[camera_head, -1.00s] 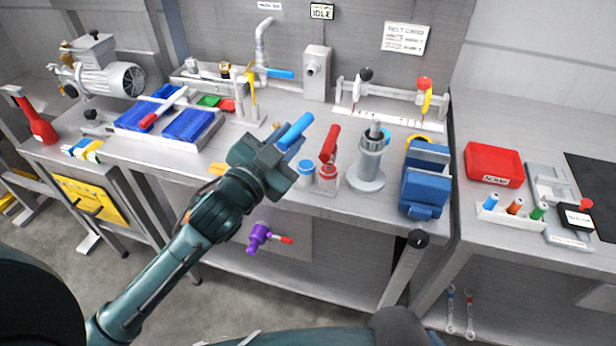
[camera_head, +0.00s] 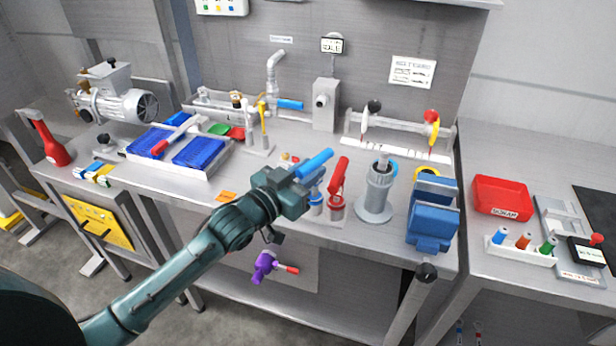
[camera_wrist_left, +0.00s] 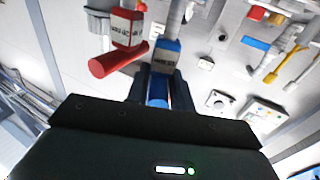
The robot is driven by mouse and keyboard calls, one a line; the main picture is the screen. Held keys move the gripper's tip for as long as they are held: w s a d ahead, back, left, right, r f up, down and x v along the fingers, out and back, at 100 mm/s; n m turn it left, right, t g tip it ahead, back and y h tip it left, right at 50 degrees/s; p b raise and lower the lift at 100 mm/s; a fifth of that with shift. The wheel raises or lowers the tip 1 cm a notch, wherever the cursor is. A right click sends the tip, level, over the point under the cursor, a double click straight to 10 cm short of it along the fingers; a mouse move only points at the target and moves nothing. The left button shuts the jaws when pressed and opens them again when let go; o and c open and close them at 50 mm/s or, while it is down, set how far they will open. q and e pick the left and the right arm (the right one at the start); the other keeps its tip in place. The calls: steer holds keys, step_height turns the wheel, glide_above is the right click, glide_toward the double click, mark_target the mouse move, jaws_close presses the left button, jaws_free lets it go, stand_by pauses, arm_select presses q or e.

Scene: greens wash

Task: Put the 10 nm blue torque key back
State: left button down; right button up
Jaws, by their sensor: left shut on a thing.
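My left gripper (camera_head: 296,186) is shut on the blue torque key (camera_head: 314,163), whose blue handle sticks up and right past the fingers. In the left wrist view the blue key (camera_wrist_left: 157,88) lies between the fingertips. A blue-labelled holder (camera_wrist_left: 167,56) is just beyond the fingertips there; whether the key touches it I cannot tell. In the head view this small blue-and-white holder (camera_head: 316,204) is partly hidden behind my gripper. A red key (camera_head: 338,178) with a tilted handle stands just right of it, in a red-labelled holder (camera_wrist_left: 125,28). My right gripper is not in view.
A grey cylindrical stand (camera_head: 376,195) and a blue vise-like block (camera_head: 432,228) stand to the right on the bench. A white rack (camera_head: 520,250) of coloured handles and a red bin (camera_head: 500,197) are farther right. A blue parts tray (camera_head: 180,165) lies left.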

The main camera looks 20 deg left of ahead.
arm_select(q)
steer(key=shift+f, duration=0.65)
steer(key=c, duration=1.5)
jaws_free()
steer(key=shift+f, duration=0.15)
steer(key=shift+s, duration=0.1)
steer(key=b+v, duration=0.1)
steer(key=v, duration=1.1)
steer(key=s+d+f+n+g+y, duration=0.1)
steer(key=s+d+f+g+y, duration=0.1)
steer(key=s+f, duration=0.4)
steer(key=s+d+f+n+g+y, duration=0.1)
steer(key=s+f, duration=0.6)
steer(key=f, duration=0.8)
steer(key=d+g+y, duration=0.1)
steer(key=d+g, duration=0.1)
steer(key=d, duration=0.1)
steer(key=shift+s+d+g, duration=0.15)
steer(key=shift+s+g, duration=0.15)
steer(key=shift+g, duration=0.1)
